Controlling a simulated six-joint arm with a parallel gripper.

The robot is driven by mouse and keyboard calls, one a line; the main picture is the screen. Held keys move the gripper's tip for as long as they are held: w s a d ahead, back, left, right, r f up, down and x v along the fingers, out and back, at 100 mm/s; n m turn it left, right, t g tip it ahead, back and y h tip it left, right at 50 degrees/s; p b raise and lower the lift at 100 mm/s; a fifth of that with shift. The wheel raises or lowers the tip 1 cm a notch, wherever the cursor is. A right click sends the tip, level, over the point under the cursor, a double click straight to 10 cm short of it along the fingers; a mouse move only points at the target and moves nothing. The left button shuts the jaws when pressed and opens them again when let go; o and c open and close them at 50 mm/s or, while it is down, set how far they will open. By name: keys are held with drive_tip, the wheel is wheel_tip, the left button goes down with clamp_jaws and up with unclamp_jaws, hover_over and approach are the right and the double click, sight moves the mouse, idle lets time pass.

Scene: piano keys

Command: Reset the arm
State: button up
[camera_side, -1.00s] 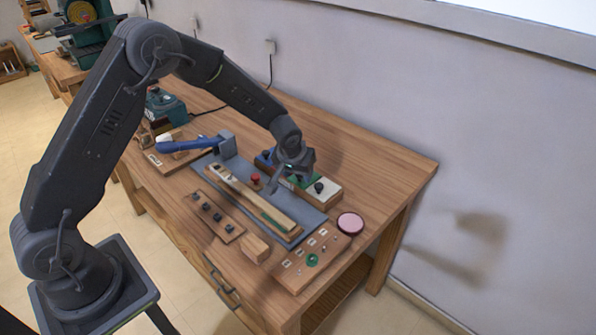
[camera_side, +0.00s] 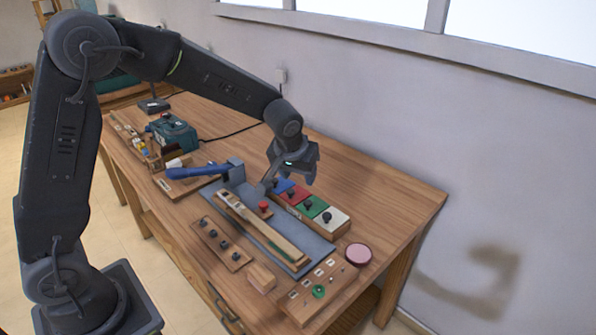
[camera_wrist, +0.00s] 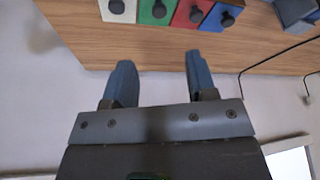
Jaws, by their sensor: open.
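A wooden block holds a row of coloured keys with dark knobs: blue (camera_side: 283,184), red (camera_side: 290,197), green (camera_side: 314,207) and white (camera_side: 332,222). The wrist view shows the white key (camera_wrist: 117,10), green key (camera_wrist: 157,12), red key (camera_wrist: 192,13) and blue key (camera_wrist: 221,16) at its top edge, beyond the fingertips. My gripper (camera_side: 290,180) is raised above the blue-red end of the block and apart from the keys. In the wrist view my gripper (camera_wrist: 159,63) has its two fingers apart with nothing between them.
On the wooden bench (camera_side: 375,190) lie a blue-handled hammer (camera_side: 200,171), a wooden plane-like tool (camera_side: 262,228), a board with black knobs (camera_side: 220,243), a small wooden block (camera_side: 262,277) and a pink disc (camera_side: 358,254). A teal machine (camera_side: 175,133) stands further left. The wall is behind.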

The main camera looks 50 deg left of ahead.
drive_tip(key=shift+s+r, duration=0.1)
drive_tip(key=shift+r, duration=0.15)
drive_tip(key=s+r+m+h, duration=0.1)
drive_tip(key=s+r, duration=0.4)
drive_tip(key=s, duration=0.8)
drive_tip(key=s+d+r+m+t, duration=0.1)
drive_tip(key=s+r+m, duration=0.2)
drive_tip(key=s, duration=1)
wheel_tip(320, 180, up, 3)
drive_tip(key=shift+s+d+r+m+t+h, duration=0.2)
drive_tip(key=shift+s+m+t+h, duration=0.1)
drive_tip(key=shift+h, duration=0.1)
